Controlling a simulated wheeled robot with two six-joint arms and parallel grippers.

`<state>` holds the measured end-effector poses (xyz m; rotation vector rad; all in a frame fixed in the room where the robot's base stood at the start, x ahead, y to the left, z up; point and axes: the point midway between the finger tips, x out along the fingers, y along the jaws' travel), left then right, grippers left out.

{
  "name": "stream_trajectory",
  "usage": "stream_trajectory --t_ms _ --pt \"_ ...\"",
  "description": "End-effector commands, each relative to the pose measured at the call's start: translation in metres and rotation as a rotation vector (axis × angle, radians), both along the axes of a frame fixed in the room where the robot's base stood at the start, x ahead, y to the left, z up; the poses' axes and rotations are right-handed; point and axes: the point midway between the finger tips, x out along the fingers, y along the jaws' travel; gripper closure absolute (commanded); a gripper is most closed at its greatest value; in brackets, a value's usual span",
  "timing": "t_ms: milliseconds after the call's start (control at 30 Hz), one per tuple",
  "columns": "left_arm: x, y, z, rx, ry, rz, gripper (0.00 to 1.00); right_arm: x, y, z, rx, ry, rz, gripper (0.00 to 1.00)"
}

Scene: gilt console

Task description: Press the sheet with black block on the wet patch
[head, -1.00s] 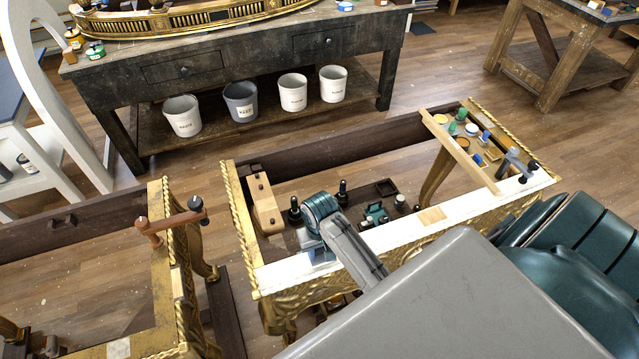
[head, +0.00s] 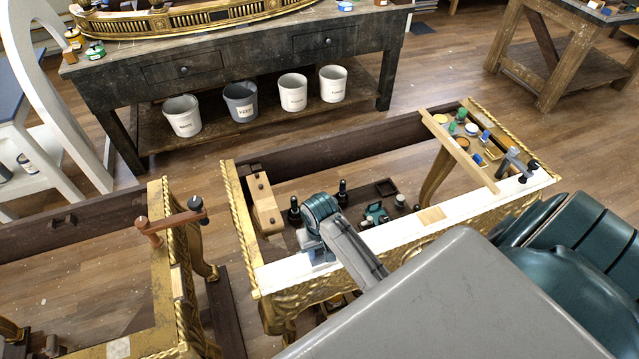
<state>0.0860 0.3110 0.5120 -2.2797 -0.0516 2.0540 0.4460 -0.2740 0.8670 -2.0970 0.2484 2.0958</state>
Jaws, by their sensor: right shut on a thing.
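My right gripper (head: 316,248) reaches down from the right to the white front rail (head: 385,238) of the gilt console, near its left end. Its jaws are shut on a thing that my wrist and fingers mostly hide. I cannot make out the sheet or its black block there. The wet patch does not show clearly; the part of the rail under the gripper is covered. A bare wood patch (head: 432,216) shows in the white rail to the right of the gripper. My left gripper is not in view.
Dark bottles (head: 342,193), a wooden block (head: 263,200) and a small dark tray (head: 385,188) stand behind the gripper. A wooden bar (head: 458,150) crosses the frame by several paint pots. A grey clamp (head: 517,162) sits at the right end.

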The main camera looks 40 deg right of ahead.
Motion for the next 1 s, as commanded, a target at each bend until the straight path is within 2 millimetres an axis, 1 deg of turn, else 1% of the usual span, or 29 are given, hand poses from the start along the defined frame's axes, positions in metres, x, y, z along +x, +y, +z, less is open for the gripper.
stream_trajectory --t_ms 733,1000 --pt "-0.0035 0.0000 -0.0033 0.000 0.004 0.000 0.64 -0.0003 0.0002 -0.0095 0.000 0.001 0.000 0.86" --pt "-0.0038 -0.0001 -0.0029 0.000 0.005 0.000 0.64 -0.0003 0.0002 -0.0090 0.000 0.001 0.000 0.86"
